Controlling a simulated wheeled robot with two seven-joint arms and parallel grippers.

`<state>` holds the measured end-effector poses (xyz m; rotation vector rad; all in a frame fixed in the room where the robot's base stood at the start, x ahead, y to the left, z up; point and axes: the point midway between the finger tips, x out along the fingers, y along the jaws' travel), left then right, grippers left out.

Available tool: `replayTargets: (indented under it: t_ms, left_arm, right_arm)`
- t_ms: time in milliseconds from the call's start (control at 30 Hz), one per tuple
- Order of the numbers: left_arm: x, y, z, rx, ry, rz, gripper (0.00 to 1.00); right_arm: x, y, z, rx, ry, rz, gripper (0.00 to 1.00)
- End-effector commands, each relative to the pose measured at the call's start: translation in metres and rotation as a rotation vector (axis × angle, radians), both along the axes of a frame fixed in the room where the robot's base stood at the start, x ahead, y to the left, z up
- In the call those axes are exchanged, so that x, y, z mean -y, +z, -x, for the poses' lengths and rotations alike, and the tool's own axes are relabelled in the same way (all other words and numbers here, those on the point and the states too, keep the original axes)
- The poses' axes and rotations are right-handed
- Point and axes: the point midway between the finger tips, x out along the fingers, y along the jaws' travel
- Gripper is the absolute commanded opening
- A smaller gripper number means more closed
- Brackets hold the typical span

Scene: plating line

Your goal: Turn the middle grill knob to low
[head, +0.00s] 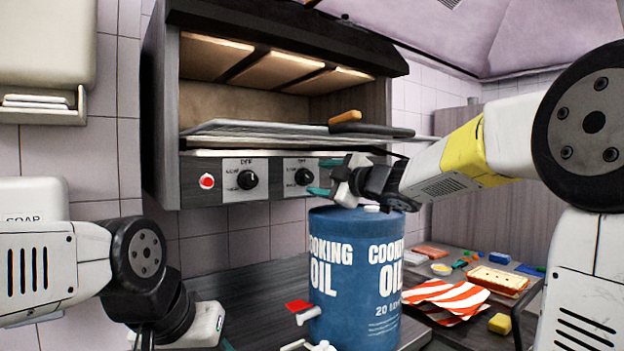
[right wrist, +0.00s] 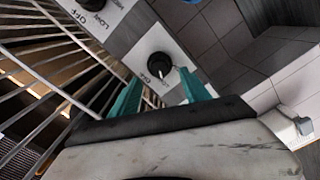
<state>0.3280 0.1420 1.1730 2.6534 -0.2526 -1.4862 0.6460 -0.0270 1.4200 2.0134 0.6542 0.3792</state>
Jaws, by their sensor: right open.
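The grill's front panel (head: 220,163) has a round black knob (head: 247,180) on the left and another black knob (head: 303,177) to its right, each on a pale label plate. My right gripper (head: 326,176) is open just right of that second knob and hides the panel beyond it. In the right wrist view, a black knob (right wrist: 159,65) shows just ahead of and between the open teal fingers (right wrist: 160,94), apart from them. Its white mark points roughly toward the gripper. My left gripper (head: 216,335) is low at the bottom edge, mostly cut off.
A blue cooking oil drum (head: 352,275) stands right under my right gripper. A wire rack (head: 260,129) and a wooden-handled tool (head: 372,130) stick out above the panel. A red button (head: 207,181) sits left of the knobs. A striped cloth (head: 447,296) lies at the right.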

Motion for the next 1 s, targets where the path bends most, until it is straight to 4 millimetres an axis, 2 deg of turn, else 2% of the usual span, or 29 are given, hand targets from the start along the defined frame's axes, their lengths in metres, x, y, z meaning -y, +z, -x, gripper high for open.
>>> replayTargets:
  t_ms: [200, 567, 667, 733, 800, 867, 900, 967, 1000]
  left_arm:
    - [0.0, 0.0, 0.0, 0.0, 0.0, 0.0, 0.36]
    - [0.0, 0.0, 0.0, 0.0, 0.0, 0.0, 0.36]
    - [0.0, 0.0, 0.0, 0.0, 0.0, 0.0, 0.36]
    - [0.0, 0.0, 0.0, 0.0, 0.0, 0.0, 0.36]
    - [0.0, 0.0, 0.0, 0.0, 0.0, 0.0, 0.36]
    - [0.0, 0.0, 0.0, 0.0, 0.0, 0.0, 0.36]
    - [0.0, 0.0, 0.0, 0.0, 0.0, 0.0, 0.36]
    - [0.0, 0.0, 0.0, 0.0, 0.0, 0.0, 0.36]
    - [0.0, 0.0, 0.0, 0.0, 0.0, 0.0, 0.36]
  right_arm:
    - [0.015, 0.0, 0.02, 0.001, 0.0, -0.001, 0.55]
    - [0.017, 0.0, 0.023, -0.001, -0.003, -0.003, 0.55]
    - [0.028, 0.001, 0.025, -0.024, -0.059, -0.033, 0.55]
    - [0.049, -0.001, 0.03, -0.073, -0.154, -0.087, 0.55]
    - [0.079, -0.011, 0.042, -0.16, -0.29, -0.169, 0.55]
    - [0.108, -0.031, 0.061, -0.267, -0.421, -0.255, 0.55]
    - [0.125, -0.049, 0.079, -0.353, -0.507, -0.316, 0.55]
    - [0.143, -0.081, 0.108, -0.491, -0.616, -0.397, 0.55]
    - [0.15, -0.103, 0.129, -0.583, -0.675, -0.446, 0.55]
